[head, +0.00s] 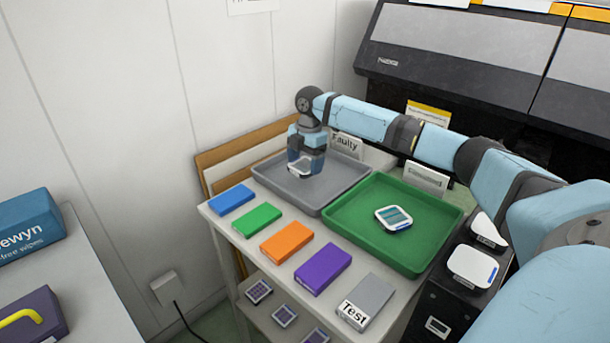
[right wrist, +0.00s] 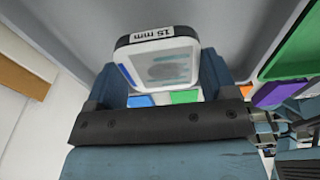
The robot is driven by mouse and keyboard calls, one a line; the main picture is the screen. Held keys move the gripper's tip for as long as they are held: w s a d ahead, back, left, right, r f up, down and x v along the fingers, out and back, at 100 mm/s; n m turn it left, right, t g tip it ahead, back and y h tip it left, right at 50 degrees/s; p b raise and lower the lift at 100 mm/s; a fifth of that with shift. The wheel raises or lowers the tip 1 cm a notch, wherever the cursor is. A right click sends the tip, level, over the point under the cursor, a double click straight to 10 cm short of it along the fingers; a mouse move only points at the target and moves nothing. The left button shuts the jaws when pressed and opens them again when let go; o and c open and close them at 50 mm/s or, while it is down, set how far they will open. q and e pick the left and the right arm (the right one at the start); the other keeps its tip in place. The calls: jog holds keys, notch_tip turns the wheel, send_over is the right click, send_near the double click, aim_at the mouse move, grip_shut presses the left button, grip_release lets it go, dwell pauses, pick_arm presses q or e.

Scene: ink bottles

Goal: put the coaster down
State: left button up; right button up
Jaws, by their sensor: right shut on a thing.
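My right gripper (head: 305,163) is shut on a coaster (head: 299,169), a white rounded square with a dark edge. The gripper points down over the left part of the grey tray (head: 330,188), beside a sign reading "Faulty" (head: 346,144). In the right wrist view the coaster (right wrist: 160,65) sits between the two fingers and its edge label reads "15 mm". I cannot tell whether the coaster touches the tray floor. My left gripper is not in view.
A green tray (head: 437,243) to the right holds a similar coaster (head: 393,218). Blue, green, orange, purple and grey blocks line the table's front edge. White rounded items (head: 472,266) sit on a dark unit at the right. The rest of the grey tray looks clear.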

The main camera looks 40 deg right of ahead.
aim_at(305, 181)
notch_tip(305, 181, down, 4)
jog(key=shift+f+b, duration=0.1)
jog(key=shift+b, duration=0.25)
jog(key=o, duration=0.9)
jog(key=shift+o, duration=0.2)
jog(key=r+p, duration=0.1)
jog(key=r, duration=0.3)
jog(key=d+r+p, duration=0.1)
jog(key=r, duration=0.3)
jog(key=r+p, duration=0.1)
jog(key=r, duration=0.3)
jog(key=shift+d, duration=0.25)
